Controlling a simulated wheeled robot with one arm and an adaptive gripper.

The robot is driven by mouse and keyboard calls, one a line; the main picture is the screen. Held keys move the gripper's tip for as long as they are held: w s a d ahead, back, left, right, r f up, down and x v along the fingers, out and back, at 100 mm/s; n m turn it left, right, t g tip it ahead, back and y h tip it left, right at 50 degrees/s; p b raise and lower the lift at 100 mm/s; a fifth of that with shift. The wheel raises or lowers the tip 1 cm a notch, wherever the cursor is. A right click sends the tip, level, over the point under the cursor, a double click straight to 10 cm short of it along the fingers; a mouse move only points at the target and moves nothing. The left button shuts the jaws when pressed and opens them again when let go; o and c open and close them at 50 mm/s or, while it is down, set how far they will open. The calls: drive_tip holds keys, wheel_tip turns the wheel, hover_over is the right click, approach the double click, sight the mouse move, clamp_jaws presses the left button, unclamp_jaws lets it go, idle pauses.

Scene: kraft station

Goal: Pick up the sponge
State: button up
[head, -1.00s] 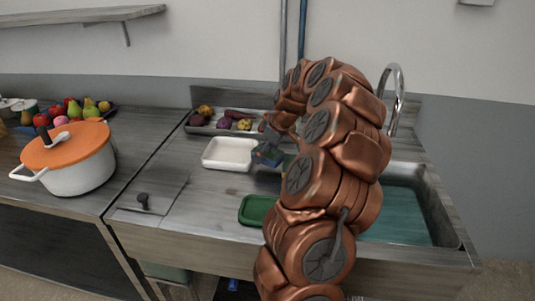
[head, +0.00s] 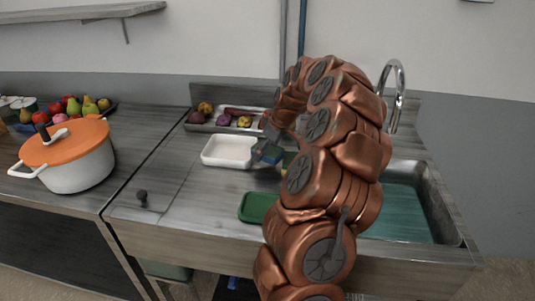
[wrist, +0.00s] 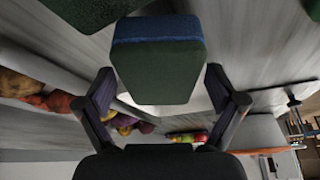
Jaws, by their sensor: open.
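The sponge, a dark green block with a blue layer (wrist: 158,60), is in the upper middle of the wrist view. My gripper (wrist: 159,76) is open, with one dark finger on each side of the sponge. Narrow gaps seem to show between the fingers and the sponge; I cannot tell whether either touches. In the head view my gripper (head: 267,150) is beside the white tray, over the counter left of the sink. My copper arm hides much of that area, and I cannot clearly separate the sponge from the fingers there.
A white tray (head: 228,151) and a green tray (head: 255,207) lie on the counter. A metal tray of produce (head: 205,127) stands behind. The sink (head: 405,215) and faucet (head: 398,95) are right. An orange-lidded pot (head: 75,172) stands left. Counter between pot and white tray is clear.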

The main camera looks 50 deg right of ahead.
idle(0.4)
drive_tip(key=c, duration=0.9)
drive_tip(key=shift+r, duration=0.1)
drive_tip(key=shift+r+p, duration=0.15)
drive_tip(key=shift+p, duration=0.35)
drive_tip(key=shift+r+b, duration=0.75)
drive_tip(key=shift+r, duration=1)
drive_tip(key=s+a+b, duration=0.1)
drive_tip(key=s+a, duration=0.2)
drive_tip(key=a, duration=0.1)
drive_tip(key=s+a+r+b, duration=0.1)
drive_tip(key=s+a, duration=0.2)
drive_tip(key=a, duration=0.1)
drive_tip(key=s+a+b, duration=0.1)
drive_tip(key=s+a, duration=0.2)
drive_tip(key=a, duration=0.2)
drive_tip(key=shift+s+r+b, duration=0.1)
drive_tip(key=shift+r+b, duration=0.1)
drive_tip(key=shift+b, duration=0.15)
